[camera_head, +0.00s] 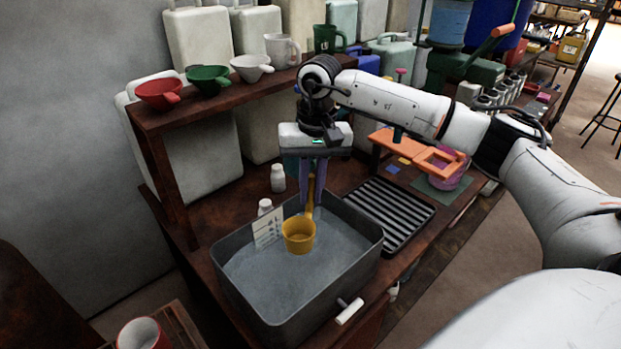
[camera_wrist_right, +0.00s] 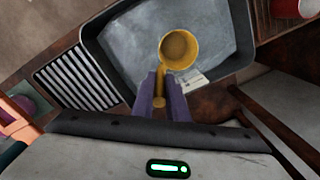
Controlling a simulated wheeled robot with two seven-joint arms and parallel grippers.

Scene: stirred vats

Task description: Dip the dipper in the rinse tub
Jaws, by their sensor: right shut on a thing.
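The yellow dipper (camera_head: 298,236) hangs with its cup over the rinse tub (camera_head: 240,298), a grey rectangular tub holding greyish liquid. My right gripper (camera_head: 313,200) is shut on the dipper's handle, with its fingers pointing down at the tub's back side. In the right wrist view the dipper's cup (camera_wrist_right: 179,48) lies beyond the purple fingers (camera_wrist_right: 161,95), inside the tub's outline (camera_wrist_right: 95,50). I cannot tell whether the cup's bottom touches the liquid. My left gripper is not in view.
A ribbed drain rack (camera_head: 388,213) lies right of the tub. White bottles (camera_head: 278,178) stand behind it, and a white label card (camera_head: 268,229) is at its back rim. A white-handled tap (camera_head: 349,311) is at the front.

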